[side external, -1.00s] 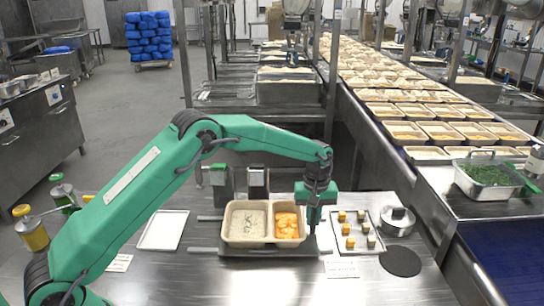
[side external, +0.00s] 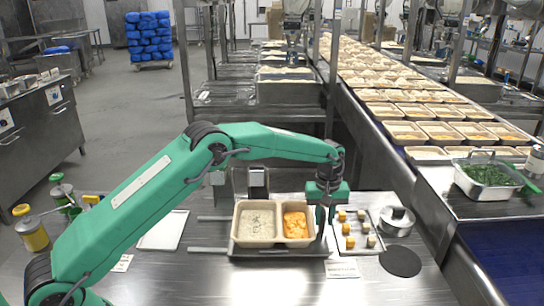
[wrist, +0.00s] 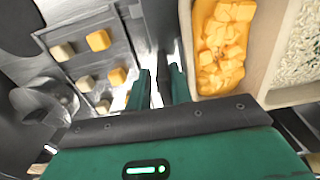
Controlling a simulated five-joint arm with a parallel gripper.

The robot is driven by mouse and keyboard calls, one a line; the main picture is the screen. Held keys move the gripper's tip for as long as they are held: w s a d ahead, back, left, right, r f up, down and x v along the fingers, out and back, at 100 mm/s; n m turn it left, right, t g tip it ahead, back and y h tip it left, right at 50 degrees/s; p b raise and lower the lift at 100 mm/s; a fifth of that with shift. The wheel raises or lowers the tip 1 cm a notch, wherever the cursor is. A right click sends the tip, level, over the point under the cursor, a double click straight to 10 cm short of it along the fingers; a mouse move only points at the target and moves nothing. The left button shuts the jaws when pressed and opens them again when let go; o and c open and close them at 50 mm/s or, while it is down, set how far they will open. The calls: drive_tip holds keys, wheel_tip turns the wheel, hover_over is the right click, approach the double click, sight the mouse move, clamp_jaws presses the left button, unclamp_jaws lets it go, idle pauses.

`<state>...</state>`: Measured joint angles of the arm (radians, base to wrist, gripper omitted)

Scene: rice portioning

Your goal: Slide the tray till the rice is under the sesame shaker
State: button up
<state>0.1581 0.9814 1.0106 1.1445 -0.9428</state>
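A beige two-compartment tray (side external: 237,239) sits on a dark carrier (side external: 262,252). Its left compartment holds white rice (side external: 257,222) with dark specks, its right one orange cubes in sauce (side external: 296,223). Two dispensers stand behind it: a dark-fronted one (side external: 257,181), and a left one (side external: 219,182) partly covered by my arm. I cannot read which is the sesame shaker. In the side view the rice lines up below the dark-fronted one. My gripper (side external: 324,217) is at the tray's right end, fingers pointing down.
A small tray of yellow and pale cubes (side external: 351,248) lies close right of my gripper. An empty white tray (side external: 163,231) lies left. Metal rails (side external: 207,250) flank the carrier.

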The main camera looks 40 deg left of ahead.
drive_tip(key=shift+r, duration=0.1)
drive_tip(key=shift+r, duration=3.85)
drive_tip(key=shift+r, duration=0.1)
drive_tip(key=shift+s+a+r, duration=0.1)
drive_tip(key=shift+s+r, duration=0.05)
drive_tip(key=shift+r, duration=0.05)
drive_tip(key=s+a+r+m+t, duration=0.1)
drive_tip(key=s+a+r+m, duration=0.15)
drive_tip(key=s+r, duration=0.6)
drive_tip(key=s+a+r+m+t, duration=0.2)
drive_tip(key=s+a+r, duration=0.2)
drive_tip(key=s+r, duration=0.45)
drive_tip(key=s+a+f+m+t, duration=0.1)
drive_tip(key=s+f+m, duration=0.1)
drive_tip(key=s, duration=0.9)
drive_tip(key=s+a+f+m+t, duration=0.1)
drive_tip(key=s+a+f+m, duration=0.1)
drive_tip(key=s, duration=0.8)
drive_tip(key=shift+s+f+t, duration=0.3)
drive_tip(key=shift+s+f, duration=0.05)
